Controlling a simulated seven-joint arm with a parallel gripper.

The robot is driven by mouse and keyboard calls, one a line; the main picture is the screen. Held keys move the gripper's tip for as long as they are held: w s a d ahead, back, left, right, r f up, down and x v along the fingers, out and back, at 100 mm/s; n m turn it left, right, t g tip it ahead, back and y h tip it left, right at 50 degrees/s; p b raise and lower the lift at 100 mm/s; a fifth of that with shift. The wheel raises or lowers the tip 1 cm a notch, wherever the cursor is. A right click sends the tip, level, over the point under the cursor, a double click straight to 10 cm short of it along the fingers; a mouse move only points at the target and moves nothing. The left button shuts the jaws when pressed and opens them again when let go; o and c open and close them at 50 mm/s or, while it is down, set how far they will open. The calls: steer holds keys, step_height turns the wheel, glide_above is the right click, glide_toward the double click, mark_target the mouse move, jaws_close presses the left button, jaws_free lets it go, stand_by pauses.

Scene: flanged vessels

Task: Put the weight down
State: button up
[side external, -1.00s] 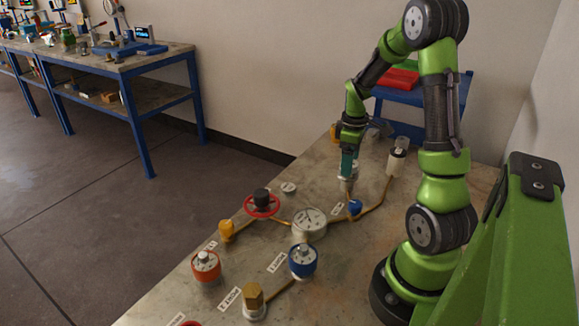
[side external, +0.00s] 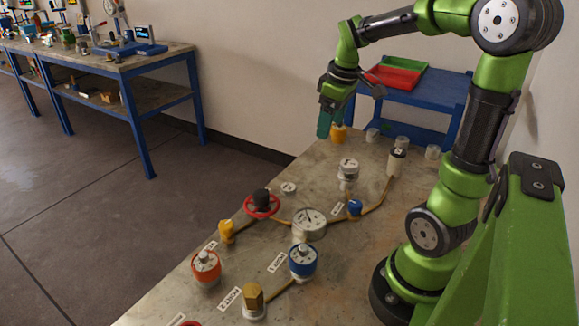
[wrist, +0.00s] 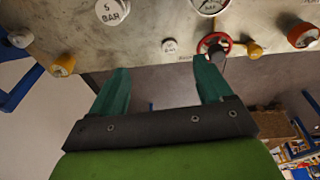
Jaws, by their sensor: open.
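A white weight (side external: 348,166) stands upright on a white stem at the middle back of the bench. In the wrist view its marked top (wrist: 111,11), which reads "5 BAR", shows at the upper edge. My gripper (side external: 325,128) is in the air beyond and to the left of the weight, near the bench's far edge, clear of it. The wrist view shows my gripper (wrist: 160,72) with its two green fingers apart and nothing between them.
A gauge (side external: 309,223), a red handwheel (side external: 262,205), a blue knob (side external: 355,208) and a white capped post (side external: 396,157) stand on the bench among brass pipes. A small white disc (side external: 288,188) lies left of the weight. A blue stand (side external: 415,100) holds red and green trays.

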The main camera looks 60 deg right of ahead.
steer(key=s+a+r+m+t+y, duration=0.1)
steer(key=s+a+m+t, duration=0.1)
steer(key=a, duration=0.8)
steer(key=s+a+m+t+y, duration=0.1)
steer(key=s+a+m+t, duration=0.1)
steer(key=a, duration=0.8)
steer(key=shift+s+a+r+t+y, duration=0.3)
steer(key=shift+s+a+r+t, duration=0.1)
steer(key=shift+t, duration=0.1)
